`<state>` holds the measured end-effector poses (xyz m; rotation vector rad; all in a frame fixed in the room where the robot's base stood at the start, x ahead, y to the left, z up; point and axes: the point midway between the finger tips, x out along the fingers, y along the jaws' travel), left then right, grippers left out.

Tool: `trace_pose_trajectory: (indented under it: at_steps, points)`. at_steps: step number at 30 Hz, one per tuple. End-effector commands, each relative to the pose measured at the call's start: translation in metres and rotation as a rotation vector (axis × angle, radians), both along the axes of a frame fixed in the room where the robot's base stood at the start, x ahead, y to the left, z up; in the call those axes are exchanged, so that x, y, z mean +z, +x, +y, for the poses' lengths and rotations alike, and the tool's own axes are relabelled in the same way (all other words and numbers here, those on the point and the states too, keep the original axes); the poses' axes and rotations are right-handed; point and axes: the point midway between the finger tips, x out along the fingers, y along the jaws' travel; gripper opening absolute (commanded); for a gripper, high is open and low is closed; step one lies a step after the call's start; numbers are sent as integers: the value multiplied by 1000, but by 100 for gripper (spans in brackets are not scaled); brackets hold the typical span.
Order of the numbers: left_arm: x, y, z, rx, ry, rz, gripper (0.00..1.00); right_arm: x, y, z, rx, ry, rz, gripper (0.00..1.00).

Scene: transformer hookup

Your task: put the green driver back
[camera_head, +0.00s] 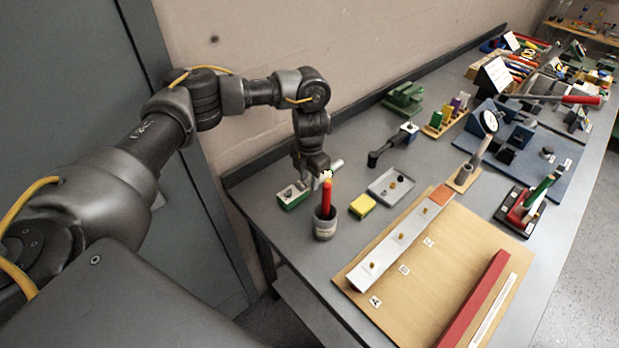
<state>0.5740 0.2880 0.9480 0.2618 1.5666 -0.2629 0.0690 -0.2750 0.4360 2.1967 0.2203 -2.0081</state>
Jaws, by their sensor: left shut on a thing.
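A red-handled driver (326,198) stands upright in a grey cup (325,228) near the table's left end. My left gripper (326,174) is over the cup, at the top of this red handle, and appears shut on it; the fingertips are small and partly hidden. I see no green driver for certain. A slanted green handle-like piece (542,187) stands in a red and black holder (520,211) at the right edge; I cannot tell whether it is a driver. My right gripper is not in view.
A green block with a pale top (294,195) lies left of the cup. A yellow block (362,206) and a grey tray (378,193) lie to its right. A wooden board (425,275) fills the front. A blue base (540,160) with tools stands farther right.

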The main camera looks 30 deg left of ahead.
Motion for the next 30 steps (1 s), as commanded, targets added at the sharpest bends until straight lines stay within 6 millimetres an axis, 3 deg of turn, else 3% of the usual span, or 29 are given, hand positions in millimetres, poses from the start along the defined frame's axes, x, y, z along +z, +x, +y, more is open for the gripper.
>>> trace_pose_trajectory:
  at_steps: [11, 12, 16, 26, 30]
  points:
    - [-5, 1, 0, 0, -2, -2, 0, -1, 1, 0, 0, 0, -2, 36]
    - [-5, 0, 0, 0, 0, -1, 37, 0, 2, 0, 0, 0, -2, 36]
    - [-5, 0, 0, 0, 0, 0, 53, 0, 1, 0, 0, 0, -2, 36]
    - [-2, 1, 0, -1, -1, -2, 53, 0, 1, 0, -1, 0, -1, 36]
    - [16, 2, 0, -2, 0, -6, 53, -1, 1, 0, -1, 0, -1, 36]
